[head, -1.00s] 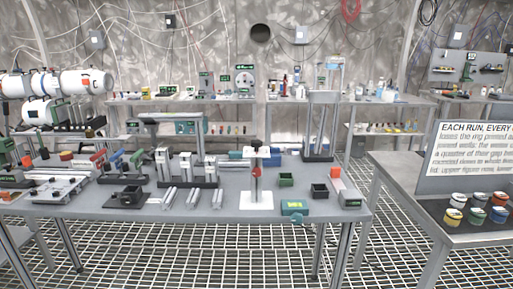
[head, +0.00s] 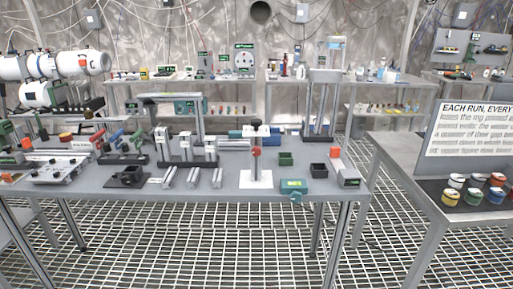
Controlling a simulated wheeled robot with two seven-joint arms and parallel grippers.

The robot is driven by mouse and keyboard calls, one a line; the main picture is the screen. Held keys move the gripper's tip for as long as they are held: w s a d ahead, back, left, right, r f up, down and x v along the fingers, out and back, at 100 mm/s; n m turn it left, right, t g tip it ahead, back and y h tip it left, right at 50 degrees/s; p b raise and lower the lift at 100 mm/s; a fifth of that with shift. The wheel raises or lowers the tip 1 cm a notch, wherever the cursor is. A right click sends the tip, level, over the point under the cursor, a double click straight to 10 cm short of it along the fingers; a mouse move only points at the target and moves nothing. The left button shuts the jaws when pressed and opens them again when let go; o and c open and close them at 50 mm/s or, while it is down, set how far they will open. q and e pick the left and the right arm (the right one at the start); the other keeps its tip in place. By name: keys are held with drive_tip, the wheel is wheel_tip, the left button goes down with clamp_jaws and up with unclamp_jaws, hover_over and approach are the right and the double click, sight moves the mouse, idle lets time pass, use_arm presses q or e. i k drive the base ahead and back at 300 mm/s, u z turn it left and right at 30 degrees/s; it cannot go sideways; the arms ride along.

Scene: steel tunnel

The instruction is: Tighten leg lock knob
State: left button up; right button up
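The grey workbench (head: 215,192) stands ahead, with its front legs (head: 338,235) showing below the top. I cannot tell for sure which part is the leg lock knob. A teal block with a yellow label (head: 293,185) sits at the bench's front edge, and a small teal knob-like part (head: 296,197) hangs just below it. A white stand (head: 257,178) with an upright post carries a round red knob (head: 256,152). Neither of my grippers is in the head view.
A second table (head: 400,165) at right holds a printed sign (head: 473,130) and several paint pots (head: 475,188). Grating floor (head: 220,245) is clear in front. Shelves line the back wall.

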sight(255, 151)
drive_tip(key=u, duration=1.75)
drive_tip(key=i, duration=1)
drive_tip(key=z, duration=1.8)
